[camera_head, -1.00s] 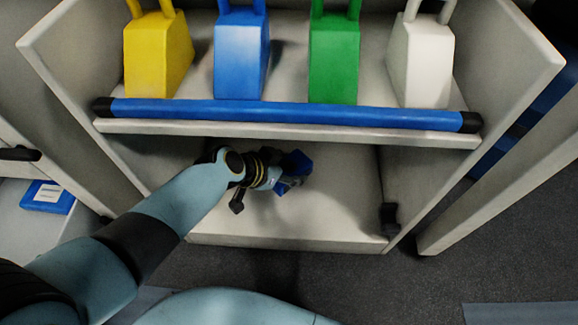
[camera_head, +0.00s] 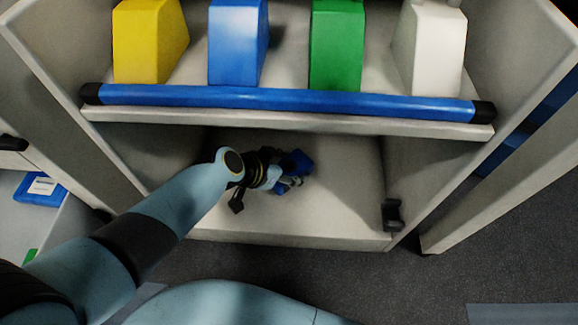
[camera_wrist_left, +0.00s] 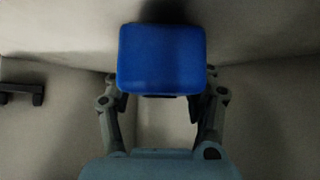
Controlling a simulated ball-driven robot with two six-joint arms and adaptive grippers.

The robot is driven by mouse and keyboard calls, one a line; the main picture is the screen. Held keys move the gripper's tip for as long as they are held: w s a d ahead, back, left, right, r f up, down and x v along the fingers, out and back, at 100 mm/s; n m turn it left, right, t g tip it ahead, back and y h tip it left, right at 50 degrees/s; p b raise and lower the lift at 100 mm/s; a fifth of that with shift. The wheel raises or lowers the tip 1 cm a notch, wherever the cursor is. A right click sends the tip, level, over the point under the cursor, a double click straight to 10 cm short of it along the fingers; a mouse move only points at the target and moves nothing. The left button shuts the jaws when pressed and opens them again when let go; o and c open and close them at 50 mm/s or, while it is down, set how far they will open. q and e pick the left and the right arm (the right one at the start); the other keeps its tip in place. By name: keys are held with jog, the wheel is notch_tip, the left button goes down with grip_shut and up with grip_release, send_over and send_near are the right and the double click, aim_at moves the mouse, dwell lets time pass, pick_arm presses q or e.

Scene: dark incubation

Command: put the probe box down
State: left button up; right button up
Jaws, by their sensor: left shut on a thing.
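The probe box appears as a small blue box (camera_head: 297,162) in the lower compartment of the open cabinet, in the head view. My left gripper (camera_head: 284,178) reaches into that compartment below the shelf and is shut on the box. In the left wrist view, the blue box (camera_wrist_left: 161,58) is between the two fingers of my left gripper (camera_wrist_left: 158,100) and hides their tips. I cannot tell whether the box touches the compartment floor. My right gripper is not in view.
The shelf (camera_head: 290,121) above my gripper has a blue bar (camera_head: 285,101) along its front and yellow (camera_head: 146,45), blue (camera_head: 236,45), green (camera_head: 336,45) and white (camera_head: 428,50) containers. A black bracket (camera_head: 393,215) is at the compartment's right. The floor around it is bare.

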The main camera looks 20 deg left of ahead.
pick_arm(q)
jog(key=shift+f, duration=0.5)
dwell(0.4)
jog(key=o, duration=1.6)
jog(key=shift+o, duration=0.2)
jog(key=shift+f, duration=0.1)
jog(key=shift+s, duration=0.1)
jog(key=v, duration=1.2)
